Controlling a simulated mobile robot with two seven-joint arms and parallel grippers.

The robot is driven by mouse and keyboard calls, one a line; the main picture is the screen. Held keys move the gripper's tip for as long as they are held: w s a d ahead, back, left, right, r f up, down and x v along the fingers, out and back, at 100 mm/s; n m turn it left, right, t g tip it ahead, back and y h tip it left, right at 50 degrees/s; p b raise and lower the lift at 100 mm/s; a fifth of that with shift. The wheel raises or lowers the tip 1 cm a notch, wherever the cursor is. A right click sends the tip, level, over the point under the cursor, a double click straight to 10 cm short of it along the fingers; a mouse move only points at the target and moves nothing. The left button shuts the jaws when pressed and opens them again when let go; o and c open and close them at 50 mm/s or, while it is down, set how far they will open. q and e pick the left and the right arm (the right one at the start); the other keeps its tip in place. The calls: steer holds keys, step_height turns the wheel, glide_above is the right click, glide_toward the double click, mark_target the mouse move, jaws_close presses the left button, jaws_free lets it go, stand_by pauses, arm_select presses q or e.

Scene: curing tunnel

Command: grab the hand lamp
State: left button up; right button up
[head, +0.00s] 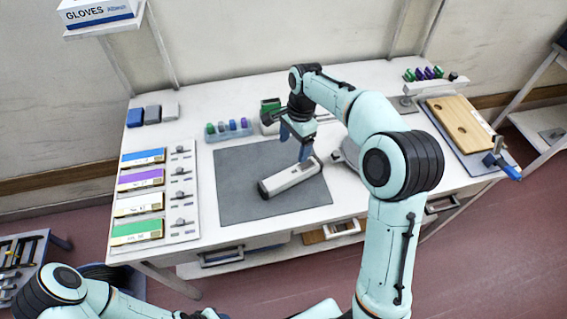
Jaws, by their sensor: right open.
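The hand lamp appears to be the pale, elongated body (289,178) with dark ends, lying diagonally on the dark grey mat (240,198). My right gripper (295,143) is above the far edge of the mat, just behind the lamp's right end in the picture. Its bluish fingers point down and are apart, with nothing seen between them. I cannot tell the exact height of the fingers above the lamp. My left arm shows at the lower left, but its gripper is not visible.
Coloured label cards (138,204) lie left of the mat. A rack of small coloured items (228,130) stands behind it. A grey object, partly hidden by my right arm, is right of the mat. A wooden board (460,124) lies further right.

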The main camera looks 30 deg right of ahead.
glide_above(291, 173)
steer(key=f, duration=0.7)
steer(key=shift+d+f+b, duration=0.1)
steer(key=shift+d+b, duration=0.1)
steer(key=shift+b, duration=0.2)
steer(key=shift+a+f, duration=0.15)
steer(key=shift+f, duration=2.7)
steer(key=shift+r, duration=0.1)
jaws_close()
